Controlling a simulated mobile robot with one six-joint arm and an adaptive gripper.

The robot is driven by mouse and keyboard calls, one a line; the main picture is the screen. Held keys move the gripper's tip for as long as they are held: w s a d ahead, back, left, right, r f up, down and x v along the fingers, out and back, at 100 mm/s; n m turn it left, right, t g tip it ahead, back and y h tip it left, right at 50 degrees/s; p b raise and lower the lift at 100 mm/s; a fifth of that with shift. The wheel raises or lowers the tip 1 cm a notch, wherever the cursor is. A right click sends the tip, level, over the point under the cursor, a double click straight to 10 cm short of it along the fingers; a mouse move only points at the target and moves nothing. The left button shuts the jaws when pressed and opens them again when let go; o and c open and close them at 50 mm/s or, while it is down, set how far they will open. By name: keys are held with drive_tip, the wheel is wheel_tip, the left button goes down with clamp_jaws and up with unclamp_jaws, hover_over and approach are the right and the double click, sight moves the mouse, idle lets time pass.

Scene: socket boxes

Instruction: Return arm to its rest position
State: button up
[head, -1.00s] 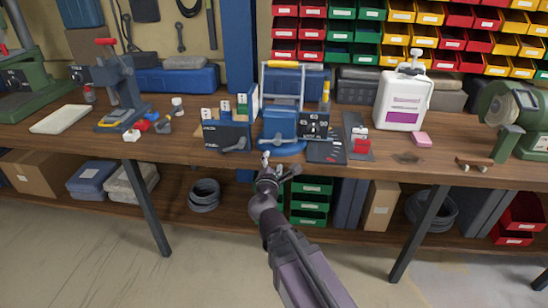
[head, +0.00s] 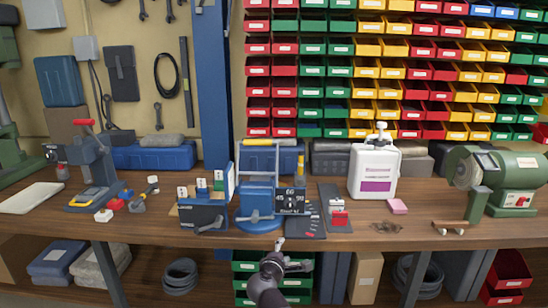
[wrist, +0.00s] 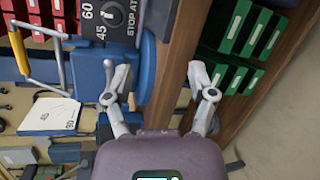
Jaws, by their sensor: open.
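My gripper (head: 281,243) shows at the bottom centre of the head view, just in front of the bench's front edge. In the wrist view my gripper (wrist: 166,82) has its two fingers spread wide, with nothing between them. Beyond the fingers lie the bench edge, a blue vise-like device (wrist: 146,58) and green drawers (wrist: 240,35). In the head view the blue device (head: 258,200) stands on the bench behind my gripper. A black sign (head: 291,202) with numbers is at its right side.
The wooden bench (head: 400,235) spans the view. A dark blue box (head: 203,213) with sockets, a white jug (head: 374,168), a pink block (head: 397,206) and a green grinder (head: 500,178) stand on it. Green drawers (head: 298,283) are on the shelf below, close to my gripper.

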drive_tip(key=s+d+f+m+g+h, duration=0.1)
drive_tip(key=s+d+f+m+g, duration=0.3)
drive_tip(key=d+f+m+g, duration=0.5)
drive_tip(key=s+d+f+m+g+y, duration=0.3)
drive_tip(key=s+m, duration=0.2)
drive_tip(key=s+d+f+m+g+y, duration=0.3)
drive_tip(key=s+m, duration=0.1)
drive_tip(key=s, duration=0.2)
wheel_tip(320, 180, up, 20)
drive_tip(key=p, duration=1.9)
drive_tip(key=shift+w+a+p, duration=0.15)
drive_tip(key=shift+w+p, duration=0.1)
drive_tip(key=shift+p, duration=0.1)
